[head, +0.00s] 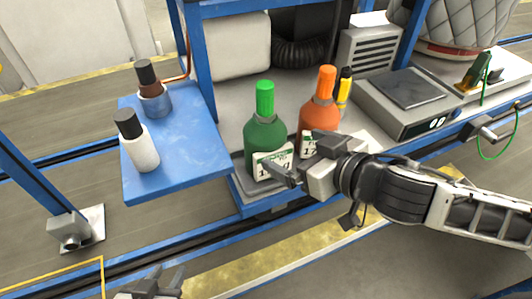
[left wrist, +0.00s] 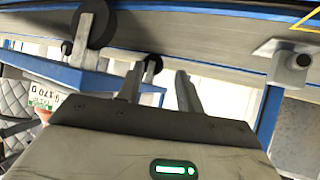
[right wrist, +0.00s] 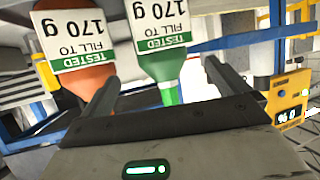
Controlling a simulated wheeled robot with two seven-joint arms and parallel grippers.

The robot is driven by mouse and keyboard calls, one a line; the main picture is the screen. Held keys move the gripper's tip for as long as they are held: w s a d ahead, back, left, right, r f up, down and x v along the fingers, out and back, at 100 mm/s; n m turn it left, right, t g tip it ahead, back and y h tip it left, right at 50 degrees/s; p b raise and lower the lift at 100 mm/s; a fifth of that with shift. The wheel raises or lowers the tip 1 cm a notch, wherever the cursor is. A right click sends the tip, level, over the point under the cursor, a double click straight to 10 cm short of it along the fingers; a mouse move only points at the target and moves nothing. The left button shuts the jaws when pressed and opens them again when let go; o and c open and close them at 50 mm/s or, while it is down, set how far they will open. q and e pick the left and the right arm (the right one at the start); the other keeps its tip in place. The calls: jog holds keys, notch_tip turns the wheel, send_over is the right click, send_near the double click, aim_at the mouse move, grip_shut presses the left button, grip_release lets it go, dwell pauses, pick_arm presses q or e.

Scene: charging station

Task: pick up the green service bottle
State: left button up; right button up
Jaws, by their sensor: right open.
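The green service bottle (head: 266,132) stands upright on the bench's lower ledge, with a bright green cap and a white label. My right gripper (head: 292,160) is open in front of it, at label height, near the orange bottle too. In the right wrist view the green bottle (right wrist: 166,66) appears upside down between the spread fingers (right wrist: 160,85), beyond their tips or level with them; I cannot tell which. I see no grip on it. My left gripper (head: 150,284) is low at the bottom of the head view, far from the bottle. In the left wrist view its fingers (left wrist: 158,85) are apart and empty.
An orange bottle (head: 319,112) stands close right of the green one, with a yellow marker-like item (head: 344,92) behind it. A blue shelf (head: 185,165) at left holds a white bottle (head: 142,148) and a brown-and-blue bottle (head: 154,95). A grey scale (head: 408,100) is at right.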

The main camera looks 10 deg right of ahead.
aim_at(279, 141)
jog(key=x, duration=0.8)
jog(key=shift+w+a, duration=0.2)
jog(key=shift+w, duration=0.15)
jog(key=c, duration=1.2)
jog(key=shift+r+p, duration=0.2)
jog(key=shift+p, duration=0.15)
jog(key=shift+c, duration=1.3)
